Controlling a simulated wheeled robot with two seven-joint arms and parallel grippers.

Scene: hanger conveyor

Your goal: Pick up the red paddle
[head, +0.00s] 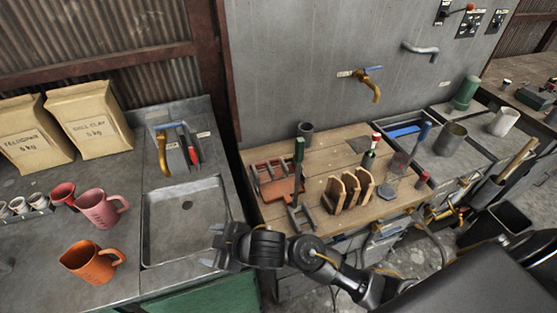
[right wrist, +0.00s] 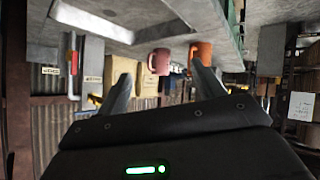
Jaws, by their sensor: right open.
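A narrow red upright thing (head: 192,152), which looks like the red paddle, stands with a dark one against a grey block behind the sink basin. It seems to show upside down at the left of the right wrist view (right wrist: 73,68). My right gripper (head: 211,247) is open and empty in the head view, at the front right corner of the basin, well short of the red thing and apart from it. Its two spread fingers (right wrist: 160,72) show in the right wrist view with nothing held between them. My left gripper is not in view.
The sink basin (head: 186,225) has a brass tap (head: 162,150) at its back left. Pink (head: 100,208) and orange (head: 92,262) mugs stand left of it. A wooden bench (head: 335,150) with tools and wooden pieces is at the right, across a gap.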

